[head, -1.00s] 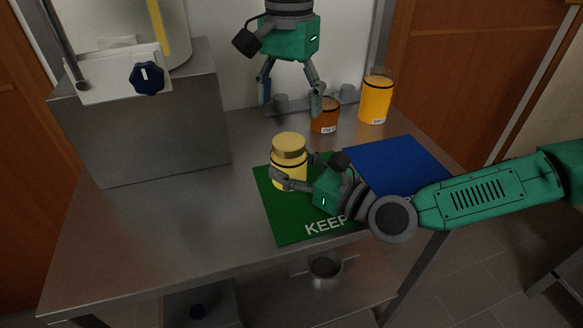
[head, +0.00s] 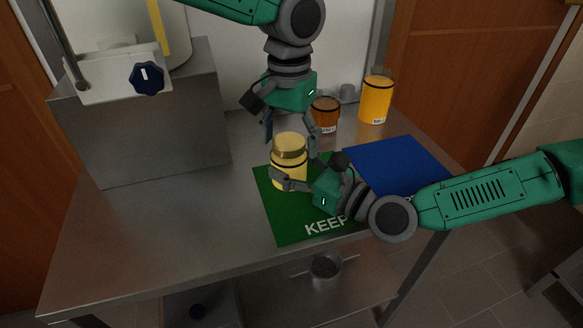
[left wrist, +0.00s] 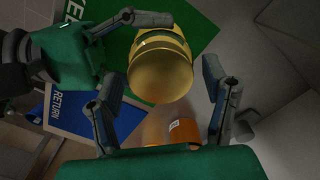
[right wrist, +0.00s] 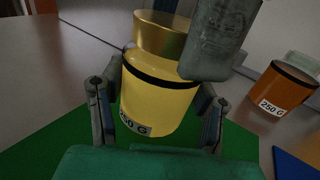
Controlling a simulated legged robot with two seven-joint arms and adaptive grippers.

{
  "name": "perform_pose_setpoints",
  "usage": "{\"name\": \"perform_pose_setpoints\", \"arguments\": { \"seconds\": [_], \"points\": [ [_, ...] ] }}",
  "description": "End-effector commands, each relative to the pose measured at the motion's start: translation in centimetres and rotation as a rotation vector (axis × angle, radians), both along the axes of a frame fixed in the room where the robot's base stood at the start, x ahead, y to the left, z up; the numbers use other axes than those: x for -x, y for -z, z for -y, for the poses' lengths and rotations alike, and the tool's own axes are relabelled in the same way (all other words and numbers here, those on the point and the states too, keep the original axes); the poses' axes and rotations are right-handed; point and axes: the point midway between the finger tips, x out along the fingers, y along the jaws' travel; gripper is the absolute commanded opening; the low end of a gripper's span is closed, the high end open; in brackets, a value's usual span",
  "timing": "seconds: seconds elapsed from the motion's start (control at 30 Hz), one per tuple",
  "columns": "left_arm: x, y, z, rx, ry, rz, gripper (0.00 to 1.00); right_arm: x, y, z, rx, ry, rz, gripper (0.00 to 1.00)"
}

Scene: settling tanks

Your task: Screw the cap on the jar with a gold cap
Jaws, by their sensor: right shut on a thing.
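The yellow jar (head: 288,178) with a gold cap (head: 289,146) stands upright on the green mat (head: 280,226). The cap sits on its mouth; I cannot tell how tightly. My right gripper (head: 284,183) is shut on the jar's body from the right; the right wrist view shows its fingers on both sides of the jar (right wrist: 155,100). My left gripper (head: 291,146) points down from above, open, with its fingers spread at either side of the cap. In the left wrist view the cap (left wrist: 160,76) lies between the fingers, with gaps.
A blue mat (head: 395,164) lies right of the green one. A metal box (head: 140,130) with a blue knob (head: 148,78) fills the back left. The table's front left is clear.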

Motion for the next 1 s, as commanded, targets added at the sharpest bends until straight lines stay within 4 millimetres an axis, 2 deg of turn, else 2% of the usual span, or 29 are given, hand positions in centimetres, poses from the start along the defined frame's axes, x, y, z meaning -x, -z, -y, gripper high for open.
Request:
{"name": "perform_pose_setpoints", "arguments": {
  "seconds": [0.03,0.13,0.17,0.3,0.4,0.53,0.57,0.6,0.63,1.0],
  "points": [
    [0.0,-0.02,0.0,0.0,0.0,0.0,0.54,0.0,-0.03,0.0,-0.001,0.0,0.001,0.0],
    [-0.01,-0.03,0.0,0.0,0.0,0.0,0.19,0.0,-0.03,0.0,-0.001,0.0,0.001,0.0],
    [0.0,-0.03,0.01,0.0,0.0,0.0,0.15,0.0,-0.03,0.0,-0.001,0.0,0.001,0.0],
    [0.0,-0.04,0.03,0.0,0.022,0.0,0.15,0.0,-0.03,0.0,-0.001,0.0,0.001,0.0],
    [0.0,-0.04,0.02,0.001,0.123,0.001,0.15,0.0,-0.03,0.0,-0.001,0.0,0.001,0.0],
    [0.0,-0.04,0.03,0.002,0.113,0.0,0.15,0.01,-0.03,-0.01,-0.001,0.0,0.001,0.0],
    [0.0,-0.04,0.03,0.002,0.113,0.0,0.53,0.0,-0.03,-0.01,-0.001,0.0,0.001,0.0],
    [0.0,-0.04,0.03,0.002,0.113,0.0,0.67,0.0,-0.03,-0.01,-0.001,0.0,0.001,0.0],
    [0.0,-0.04,0.03,0.002,0.113,0.0,0.7,0.0,-0.03,-0.01,-0.001,0.0,0.001,0.0],
    [-0.05,-0.43,0.0,0.001,0.111,0.001,0.7,0.0,-0.04,-0.01,-0.001,0.0,0.001,0.0]
  ]
}}
